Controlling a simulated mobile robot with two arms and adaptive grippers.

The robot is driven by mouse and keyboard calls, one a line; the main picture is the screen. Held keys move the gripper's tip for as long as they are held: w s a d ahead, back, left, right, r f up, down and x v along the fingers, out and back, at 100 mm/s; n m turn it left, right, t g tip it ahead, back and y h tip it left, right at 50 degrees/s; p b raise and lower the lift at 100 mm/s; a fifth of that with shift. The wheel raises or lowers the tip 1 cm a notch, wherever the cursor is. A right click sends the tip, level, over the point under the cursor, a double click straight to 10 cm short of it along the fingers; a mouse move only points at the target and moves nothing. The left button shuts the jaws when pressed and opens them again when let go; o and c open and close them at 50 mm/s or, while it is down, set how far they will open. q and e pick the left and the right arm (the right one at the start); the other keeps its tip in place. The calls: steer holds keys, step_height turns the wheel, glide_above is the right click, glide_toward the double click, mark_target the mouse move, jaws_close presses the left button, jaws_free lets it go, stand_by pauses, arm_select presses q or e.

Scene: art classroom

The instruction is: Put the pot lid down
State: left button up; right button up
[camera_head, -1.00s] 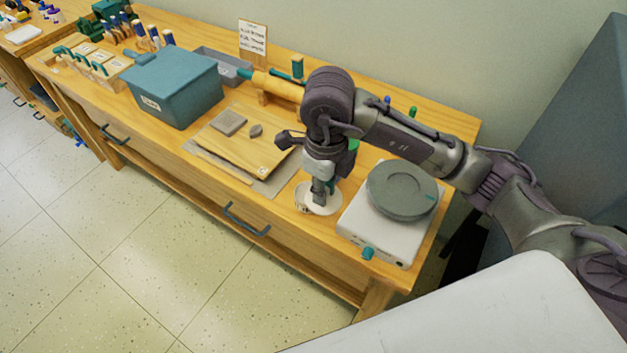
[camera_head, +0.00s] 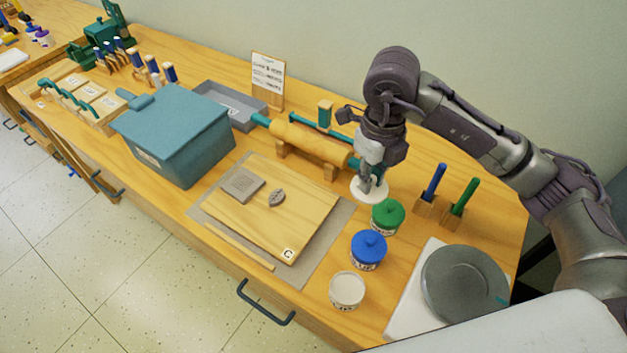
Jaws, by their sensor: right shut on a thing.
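My right gripper (camera_head: 371,184) points down and is shut on the white pot lid (camera_head: 364,195), a pale disc behind the green pot. I cannot tell whether the lid touches the table or hangs just above it. The white pot (camera_head: 347,291) stands near the table's front edge, with no knobbed lid on it. The blue-lidded pot (camera_head: 368,251) and green-lidded pot (camera_head: 387,217) stand in a row behind it. My left gripper is not in view.
A wheel with a grey disc (camera_head: 464,285) stands to the right. Blue and green tools in holders (camera_head: 426,207) stand behind the pots. A wooden board (camera_head: 270,210), a rolling pin (camera_head: 305,138) and a teal box (camera_head: 175,132) lie to the left. Little bare table surrounds the lid.

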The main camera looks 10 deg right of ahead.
mark_target(314, 202)
steer(key=shift+w+a+f+p, duration=0.15)
steer(key=shift+w+a+f, duration=0.1)
steer(key=shift+a, duration=0.15)
steer(key=shift+w+a+f+p, duration=0.15)
steer(key=shift+w+a, duration=0.1)
steer(key=shift+a, duration=0.15)
steer(key=w+a+f, duration=0.1)
steer(key=a, duration=0.1)
steer(key=w+a+f+p, duration=0.1)
steer(key=w+a+f, duration=0.2)
steer(key=a, duration=0.1)
steer(key=shift+w+f, duration=0.2)
steer(key=shift+f, duration=0.05)
steer(key=shift+w+a+f+p, duration=0.35)
steer(key=shift+w+a+f, duration=0.25)
steer(key=shift+a, duration=0.15)
steer(key=shift+w+a+f, duration=0.1)
steer(key=shift+f, duration=0.1)
step_height(314, 202, down, 3)
steer(key=shift+r+p, duration=0.1)
steer(key=shift+p, duration=0.4)
steer(key=shift+f, duration=0.7)
steer(key=o, duration=0.8)
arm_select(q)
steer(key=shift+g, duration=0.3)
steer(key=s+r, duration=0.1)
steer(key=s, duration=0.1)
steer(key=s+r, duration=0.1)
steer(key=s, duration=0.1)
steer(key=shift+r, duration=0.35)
